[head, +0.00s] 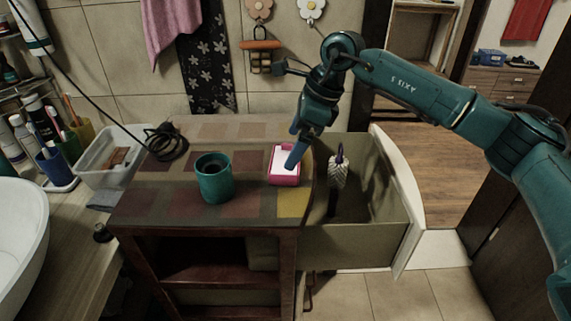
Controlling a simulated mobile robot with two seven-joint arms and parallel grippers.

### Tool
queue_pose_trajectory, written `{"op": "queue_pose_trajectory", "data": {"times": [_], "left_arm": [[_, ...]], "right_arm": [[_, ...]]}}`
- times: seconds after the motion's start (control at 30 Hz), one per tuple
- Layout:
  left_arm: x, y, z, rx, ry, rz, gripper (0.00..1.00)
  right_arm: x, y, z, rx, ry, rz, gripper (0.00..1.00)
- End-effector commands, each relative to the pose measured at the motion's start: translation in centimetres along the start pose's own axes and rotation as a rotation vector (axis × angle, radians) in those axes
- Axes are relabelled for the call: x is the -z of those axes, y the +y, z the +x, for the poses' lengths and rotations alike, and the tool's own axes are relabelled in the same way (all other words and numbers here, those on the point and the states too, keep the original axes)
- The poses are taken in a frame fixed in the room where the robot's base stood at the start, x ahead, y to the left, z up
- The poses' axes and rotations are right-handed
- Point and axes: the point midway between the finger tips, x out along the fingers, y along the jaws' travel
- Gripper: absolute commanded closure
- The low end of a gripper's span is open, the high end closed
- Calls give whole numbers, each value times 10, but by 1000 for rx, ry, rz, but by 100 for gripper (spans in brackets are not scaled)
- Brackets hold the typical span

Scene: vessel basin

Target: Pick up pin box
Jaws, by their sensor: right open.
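The pin box looks to be the small pink box with a white top (284,176). It lies on the tiled cabinet top, near the right edge beside the open drawer. My right gripper (294,158) points down over it, with its fingertips at the white top. The gripper is open, and part of the box's far side is hidden behind it. I cannot tell whether the fingers touch the box. My left gripper is not in view.
A teal cup (214,178) stands left of the box. An open drawer (358,232) at the right holds a white brush-like item (338,172). A clear bin (112,158) and a coiled black cable (165,142) are at the left.

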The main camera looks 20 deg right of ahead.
Motion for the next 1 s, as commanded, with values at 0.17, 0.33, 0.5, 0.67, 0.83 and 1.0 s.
{"op": "queue_pose_trajectory", "data": {"times": [0.17,0.33,0.5,0.67,0.83,1.0], "left_arm": [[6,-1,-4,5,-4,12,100],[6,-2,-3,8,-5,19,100],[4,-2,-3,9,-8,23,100],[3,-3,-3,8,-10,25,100],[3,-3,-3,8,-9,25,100],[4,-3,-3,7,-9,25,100]], "right_arm": [[3,0,28,-4,2,0,0],[2,0,43,-3,1,0,0],[3,0,44,-2,0,0,0],[3,0,44,-2,0,0,8],[3,0,44,-2,0,0,22],[2,0,43,-1,-1,0,29]]}}
